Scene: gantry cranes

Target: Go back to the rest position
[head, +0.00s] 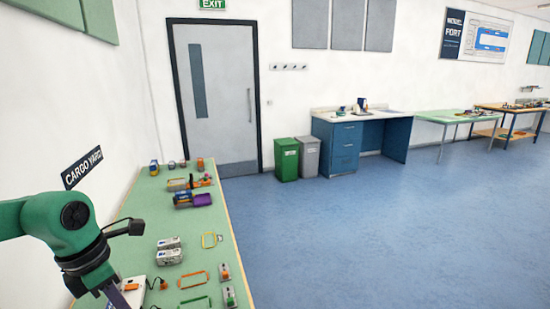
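My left arm comes in from the left in the head view, green with a black wrist. It hangs over the near left part of a long green-topped table (226,245). The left gripper (117,297) is only partly visible at the bottom edge, and its fingertips are cut off, so I cannot tell whether it is open or shut. My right arm and gripper are out of view.
The table carries grey blocks (169,252), orange and green frames, and a purple-ended piece (202,199). A green bin (286,159) and a grey bin (307,156) stand beside a blue desk (345,143). A grey door (216,95) is behind. Blue floor at right is clear.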

